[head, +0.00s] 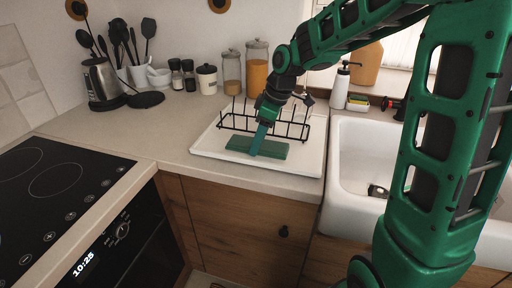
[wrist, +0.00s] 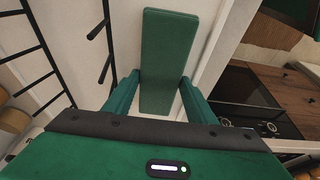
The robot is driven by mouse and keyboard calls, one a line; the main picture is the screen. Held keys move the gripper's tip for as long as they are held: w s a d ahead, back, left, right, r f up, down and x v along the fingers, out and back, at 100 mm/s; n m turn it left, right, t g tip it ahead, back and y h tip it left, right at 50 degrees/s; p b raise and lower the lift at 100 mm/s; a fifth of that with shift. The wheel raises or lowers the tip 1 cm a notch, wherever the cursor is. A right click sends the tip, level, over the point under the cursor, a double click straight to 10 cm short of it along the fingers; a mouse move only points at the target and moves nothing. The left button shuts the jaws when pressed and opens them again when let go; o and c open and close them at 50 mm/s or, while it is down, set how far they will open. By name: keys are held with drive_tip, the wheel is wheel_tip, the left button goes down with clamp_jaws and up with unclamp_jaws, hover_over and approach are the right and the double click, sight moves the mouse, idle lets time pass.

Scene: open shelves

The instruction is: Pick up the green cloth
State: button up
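The green cloth (head: 240,146) is a flat, folded dark green rectangle lying on the white drying tray (head: 208,151), in front of the black wire rack. It also shows in the wrist view (wrist: 168,50), running from the top edge down between my fingers. My gripper (head: 256,153) points down at the cloth's middle in the head view. In the wrist view my gripper (wrist: 158,92) is open, with one finger on each side of the cloth. A gap seems to show beside the cloth. I cannot tell whether the fingertips touch the tray.
The black wire rack (head: 290,128) stands on the tray close behind the cloth. A white sink (head: 352,150) is at the right, with a soap dispenser (head: 340,86) behind it. A black hob (head: 50,185) is at the left. The counter (head: 150,130) left of the tray is clear.

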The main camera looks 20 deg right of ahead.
drive_tip(key=shift+c, duration=0.5)
drive_tip(key=shift+r, duration=0.55)
drive_tip(key=r, duration=0.3)
drive_tip(key=shift+s+a+r, duration=0.1)
drive_tip(key=shift+a+r, duration=0.2)
drive_tip(key=s+a+r, duration=0.5)
drive_tip(key=a+r, duration=0.1)
drive_tip(key=a, duration=0.3)
drive_tip(key=shift+s+a+r, duration=0.2)
drive_tip(key=shift+a, duration=0.1)
